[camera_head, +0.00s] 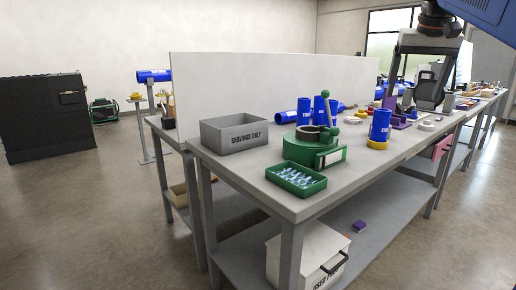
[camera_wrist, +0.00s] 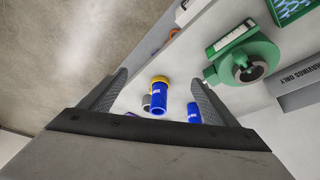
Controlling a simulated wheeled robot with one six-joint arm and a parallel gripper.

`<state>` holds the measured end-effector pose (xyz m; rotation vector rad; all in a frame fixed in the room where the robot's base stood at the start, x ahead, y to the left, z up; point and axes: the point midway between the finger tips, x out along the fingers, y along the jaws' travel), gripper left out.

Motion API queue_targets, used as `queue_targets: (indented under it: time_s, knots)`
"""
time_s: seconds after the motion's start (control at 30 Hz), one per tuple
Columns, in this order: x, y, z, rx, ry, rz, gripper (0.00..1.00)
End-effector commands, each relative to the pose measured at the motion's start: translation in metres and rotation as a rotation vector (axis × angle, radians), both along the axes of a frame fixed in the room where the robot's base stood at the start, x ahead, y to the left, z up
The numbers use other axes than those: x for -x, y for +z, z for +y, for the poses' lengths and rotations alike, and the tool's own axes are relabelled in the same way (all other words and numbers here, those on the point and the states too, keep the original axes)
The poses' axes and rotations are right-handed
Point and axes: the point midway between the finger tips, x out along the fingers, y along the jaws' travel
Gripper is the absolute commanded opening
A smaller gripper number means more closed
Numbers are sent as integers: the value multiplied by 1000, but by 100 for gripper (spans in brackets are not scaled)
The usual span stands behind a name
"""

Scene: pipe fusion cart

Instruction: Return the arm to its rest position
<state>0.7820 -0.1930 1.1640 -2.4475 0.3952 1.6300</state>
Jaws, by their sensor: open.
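My arm (camera_head: 440,18) enters the head view at the top right, with its end above the far part of the workbench (camera_head: 245,172). In the wrist view my gripper (camera_wrist: 159,77) is open, its two grey fingers spread wide. Nothing is held between them. A blue pipe piece (camera_wrist: 159,101) with a yellow ring shows in the gap, on the bench below and apart from the fingers. Another blue piece (camera_wrist: 194,112) is partly hidden by the right finger. Whether the arm is in its rest pose cannot be told from these views.
On the near bench end are a grey shavings bin (camera_head: 233,134), a green tray (camera_head: 296,181), a green round fixture (camera_head: 303,149) and upright blue pipes (camera_head: 380,125). A white panel (camera_head: 270,85) stands along the back. Open floor (camera_head: 90,200) lies to the left.

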Motion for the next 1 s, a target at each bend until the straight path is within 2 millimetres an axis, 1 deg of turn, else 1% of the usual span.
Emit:
queue_targets:
  time_s: [0.17,0.37,0.4,0.47,0.67,0.7,0.77,0.8,0.87,0.9,1.0]
  knots:
    - [33,-34,23,1,44,-1,83]
    - [81,-94,52,2,105,-3,83]
    - [91,-107,58,2,118,-3,83]
    - [107,-127,65,2,135,-5,83]
    - [161,-201,88,2,194,-10,83]
    - [172,-217,93,2,205,-9,83]
    - [189,-242,98,2,223,-10,83]
    - [201,-258,102,2,234,-12,83]
    - [218,-284,107,2,252,-12,83]
    - [229,-301,110,3,263,-14,83]
    - [254,-340,116,2,286,-16,83]
